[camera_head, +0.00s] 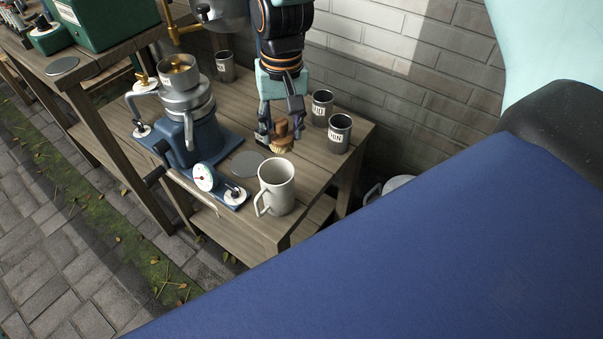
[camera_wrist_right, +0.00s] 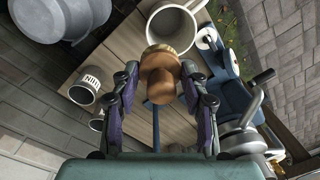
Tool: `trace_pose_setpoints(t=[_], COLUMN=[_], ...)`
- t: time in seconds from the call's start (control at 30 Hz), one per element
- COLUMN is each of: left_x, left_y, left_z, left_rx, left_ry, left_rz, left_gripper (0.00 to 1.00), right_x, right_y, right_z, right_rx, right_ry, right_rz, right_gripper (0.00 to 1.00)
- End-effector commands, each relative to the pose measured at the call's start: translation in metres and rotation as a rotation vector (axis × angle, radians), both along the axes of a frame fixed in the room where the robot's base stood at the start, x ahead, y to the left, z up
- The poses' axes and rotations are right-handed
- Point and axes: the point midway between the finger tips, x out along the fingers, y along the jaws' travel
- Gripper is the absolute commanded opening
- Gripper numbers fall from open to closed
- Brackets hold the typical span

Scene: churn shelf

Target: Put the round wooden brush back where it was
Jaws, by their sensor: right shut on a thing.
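The round wooden brush (camera_head: 282,141) is at the back right of the wooden table (camera_head: 330,166), with its pale bristle end low. In the right wrist view the brush (camera_wrist_right: 159,76) is between the two fingers. My right gripper (camera_head: 281,128) comes down from above and is shut on the brush. It also shows in the right wrist view (camera_wrist_right: 158,88). Whether the brush touches the table top is hard to tell. My left gripper is not in view.
A white mug (camera_head: 277,187) stands in front of the brush. Labelled tins (camera_head: 339,133) (camera_head: 322,107) stand to its right. A grey disc (camera_head: 246,164) lies to its left, beside a blue-based machine (camera_head: 187,125) with a dial. A brick wall is behind.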

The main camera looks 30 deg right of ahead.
Motion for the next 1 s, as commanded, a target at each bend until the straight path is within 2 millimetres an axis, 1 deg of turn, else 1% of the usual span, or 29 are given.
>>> trace_pose_setpoints(t=[0.03,0.2,0.3,0.4,0.47,0.7,0.8,0.93,1.0], left_x=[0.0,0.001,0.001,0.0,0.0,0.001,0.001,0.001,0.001], left_y=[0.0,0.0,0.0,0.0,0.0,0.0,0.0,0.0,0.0], left_z=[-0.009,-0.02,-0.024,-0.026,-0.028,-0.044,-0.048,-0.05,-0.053], left_rx=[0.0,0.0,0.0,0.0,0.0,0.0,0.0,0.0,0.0], left_ry=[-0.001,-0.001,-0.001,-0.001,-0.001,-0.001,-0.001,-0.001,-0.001], left_rz=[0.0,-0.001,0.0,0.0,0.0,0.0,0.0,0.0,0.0], left_gripper=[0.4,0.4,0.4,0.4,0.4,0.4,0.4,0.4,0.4], right_x=[0.008,0.025,0.03,0.032,0.032,0.032,0.033,0.033,0.033], right_y=[-0.014,-0.059,-0.078,-0.09,-0.092,-0.092,-0.092,-0.09,-0.09], right_z=[-0.017,-0.051,-0.063,-0.071,-0.077,-0.121,-0.131,-0.137,-0.144], right_rx=[0.008,0.0,-0.008,-0.014,-0.016,-0.018,-0.018,-0.018,-0.017], right_ry=[0.001,-0.002,-0.006,-0.009,-0.009,-0.007,-0.01,-0.01,-0.009], right_rz=[-0.068,-0.28,-0.363,-0.409,-0.421,-0.423,-0.421,-0.418,-0.418], right_gripper=[0.0,0.0,0.0,0.0,0.0,0.0,0.0,0.0,0.0])
